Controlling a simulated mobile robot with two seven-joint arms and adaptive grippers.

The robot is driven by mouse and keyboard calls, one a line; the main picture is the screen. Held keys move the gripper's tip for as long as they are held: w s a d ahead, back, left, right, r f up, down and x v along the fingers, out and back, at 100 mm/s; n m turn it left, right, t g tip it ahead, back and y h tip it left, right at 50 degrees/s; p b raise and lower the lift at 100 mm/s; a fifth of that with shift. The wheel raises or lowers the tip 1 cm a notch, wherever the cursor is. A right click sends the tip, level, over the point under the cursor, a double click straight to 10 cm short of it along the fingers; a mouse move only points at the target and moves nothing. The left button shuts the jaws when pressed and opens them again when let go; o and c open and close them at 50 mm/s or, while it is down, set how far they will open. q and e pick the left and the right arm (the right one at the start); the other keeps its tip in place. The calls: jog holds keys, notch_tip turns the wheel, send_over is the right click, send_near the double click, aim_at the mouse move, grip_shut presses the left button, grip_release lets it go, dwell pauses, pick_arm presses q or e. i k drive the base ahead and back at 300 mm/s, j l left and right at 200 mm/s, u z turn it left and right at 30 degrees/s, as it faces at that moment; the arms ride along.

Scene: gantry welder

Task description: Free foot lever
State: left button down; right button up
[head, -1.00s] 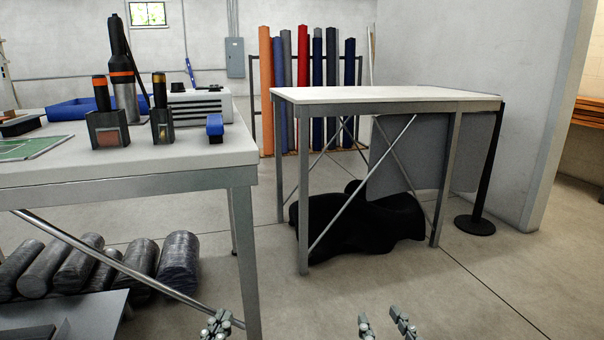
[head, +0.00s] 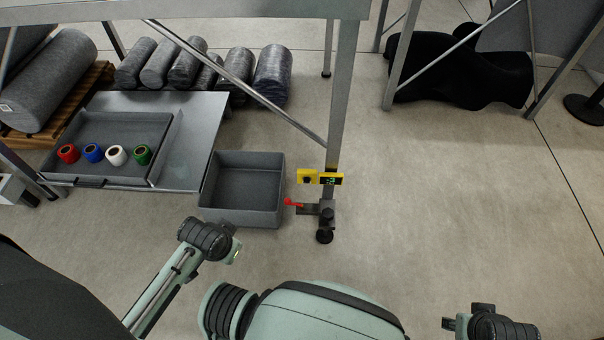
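The foot lever (head: 293,203) is a small red-tipped handle low beside the foot of the table leg, in the head view. It sticks out to the left from a dark clamp-like fitting (head: 326,212). A grey open bin (head: 243,218) stands on the floor just left of it, its right wall very close to the red tip. I cannot tell whether they touch. The end of my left arm (head: 232,250) is below the bin, apart from bin and lever; its fingers are not clear. The end of my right arm (head: 452,323) is at the lower right, far from the lever, fingers also unclear.
Yellow blocks (head: 320,178), one with a small display, sit on the leg (head: 342,100) above the lever. Left, a grey tray (head: 165,118) holds red, blue, white and green rolls. Dark rolls (head: 188,62) lie behind. Floor right of the leg is clear.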

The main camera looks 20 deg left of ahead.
aim_at(287, 200)
jog(key=k+l, duration=0.7)
jog(key=l+z, duration=0.05)
jog(key=l, duration=0.05)
